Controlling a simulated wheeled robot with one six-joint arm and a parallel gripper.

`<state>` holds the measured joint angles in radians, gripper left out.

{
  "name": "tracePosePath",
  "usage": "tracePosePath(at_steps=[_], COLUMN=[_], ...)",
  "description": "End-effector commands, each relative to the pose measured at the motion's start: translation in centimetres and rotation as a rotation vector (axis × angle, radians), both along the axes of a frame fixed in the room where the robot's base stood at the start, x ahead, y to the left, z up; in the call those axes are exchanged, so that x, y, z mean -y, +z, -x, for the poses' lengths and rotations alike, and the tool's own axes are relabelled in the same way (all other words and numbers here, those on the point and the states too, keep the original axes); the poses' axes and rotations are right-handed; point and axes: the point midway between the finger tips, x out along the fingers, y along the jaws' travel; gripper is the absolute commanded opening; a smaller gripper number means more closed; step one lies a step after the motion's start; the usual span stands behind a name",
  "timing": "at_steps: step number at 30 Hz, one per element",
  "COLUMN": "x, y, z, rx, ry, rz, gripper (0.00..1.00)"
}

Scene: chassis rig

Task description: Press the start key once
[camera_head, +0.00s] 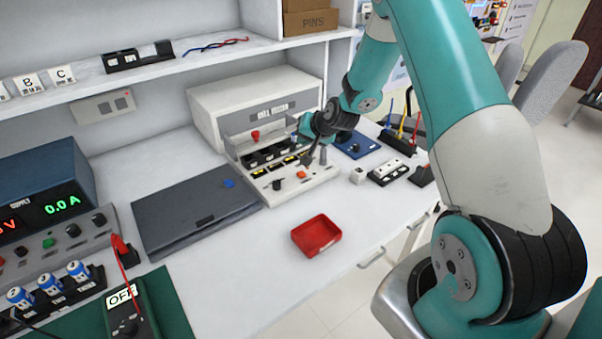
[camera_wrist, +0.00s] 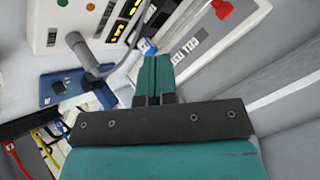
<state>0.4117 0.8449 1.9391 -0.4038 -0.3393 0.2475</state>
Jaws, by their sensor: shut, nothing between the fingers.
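The cell tester (camera_head: 245,105) is a white box with a sloped front panel on the bench. An orange button (camera_head: 301,174) sits low on that panel; it also shows at the top of the wrist view (camera_wrist: 88,7) beside a green button (camera_wrist: 64,3). No label on these buttons is legible, so I cannot tell which is the start key. My gripper (camera_head: 299,131) hangs over the panel's right part, near the upper row. In the wrist view its teal fingers (camera_wrist: 155,62) are together and empty, clear of both buttons. The fingertips are small in the head view.
A grey lever (camera_wrist: 90,60) stands on the panel beside my gripper. A red knob (camera_head: 255,135) is at its upper left. A red tray (camera_head: 317,235), a dark closed case (camera_head: 190,212) and a blue board (camera_head: 357,145) lie around the tester. A shelf (camera_head: 170,65) runs behind.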

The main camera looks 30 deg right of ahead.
Motion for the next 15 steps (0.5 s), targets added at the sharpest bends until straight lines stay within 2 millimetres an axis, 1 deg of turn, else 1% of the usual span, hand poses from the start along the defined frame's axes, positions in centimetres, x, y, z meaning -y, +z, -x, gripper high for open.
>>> tracePosePath(at_steps=[8,11,15], x=[-0.1,-0.1,-0.1], y=[-0.3,-1.0,-2.4], z=[0.0,0.0,0.0], rx=[-0.001,-0.002,-0.001], ry=[0.002,0.003,0.003], rz=[0.001,0.000,0.000], gripper=[0.00,0.00,0.00])
